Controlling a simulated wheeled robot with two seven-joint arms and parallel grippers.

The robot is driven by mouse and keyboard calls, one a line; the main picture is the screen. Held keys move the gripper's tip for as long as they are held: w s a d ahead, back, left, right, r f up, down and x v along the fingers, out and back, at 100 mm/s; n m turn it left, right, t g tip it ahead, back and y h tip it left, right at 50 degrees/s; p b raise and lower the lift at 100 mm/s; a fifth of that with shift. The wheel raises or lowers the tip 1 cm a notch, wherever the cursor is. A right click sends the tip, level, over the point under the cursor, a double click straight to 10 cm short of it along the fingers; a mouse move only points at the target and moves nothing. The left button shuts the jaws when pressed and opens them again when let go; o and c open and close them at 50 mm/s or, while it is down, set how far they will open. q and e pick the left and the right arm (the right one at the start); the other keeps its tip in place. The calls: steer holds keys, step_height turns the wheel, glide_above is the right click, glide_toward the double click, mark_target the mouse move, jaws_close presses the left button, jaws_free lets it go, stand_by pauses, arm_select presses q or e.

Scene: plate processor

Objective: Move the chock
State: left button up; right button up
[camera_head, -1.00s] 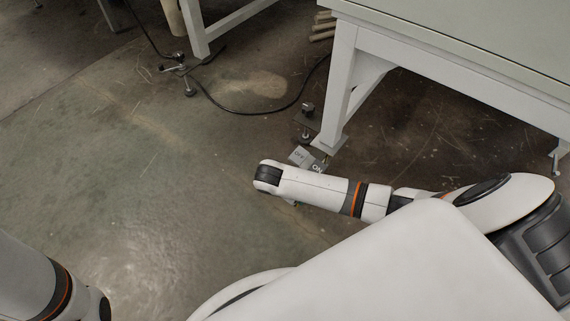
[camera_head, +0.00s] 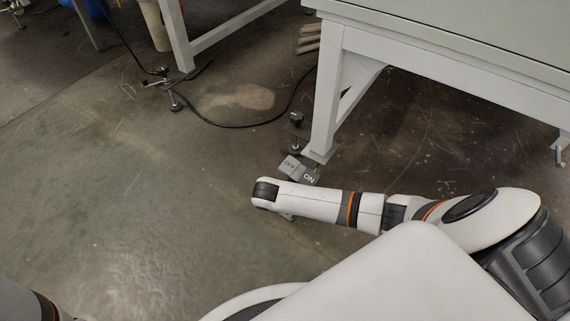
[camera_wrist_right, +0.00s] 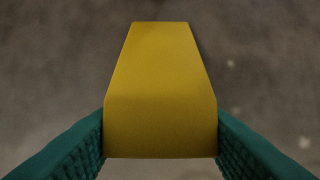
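A yellow chock (camera_wrist_right: 160,80) fills the middle of the right wrist view, its wide end towards me and a sloping face running away. The green ridged fingers of my right gripper (camera_wrist_right: 160,128) press against its left and right sides, so the gripper is shut on it. Blurred floor shows around the chock; I cannot tell whether it touches the floor. In the head view my right forearm hides the chock and nearly all of the right gripper. Only a bit of my left arm shows at the bottom left corner; its gripper is out of view.
A grey pedal (camera_head: 300,170) marked OFF and ON lies on the floor beside a white table leg (camera_head: 325,110), just beyond my right wrist. The white table (camera_head: 450,60) stands at the upper right. A black cable (camera_head: 235,126) crosses the floor. Open floor lies left.

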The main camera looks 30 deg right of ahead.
steer(key=c, duration=0.4)
steer(key=shift+d+p, duration=0.4)
steer(key=shift+d, duration=0.25)
steer(key=shift+c, duration=0.2)
steer(key=shift+d, duration=0.25)
steer(key=o, duration=1.2)
steer(key=shift+w, duration=0.1)
steer(key=shift+d, duration=0.1)
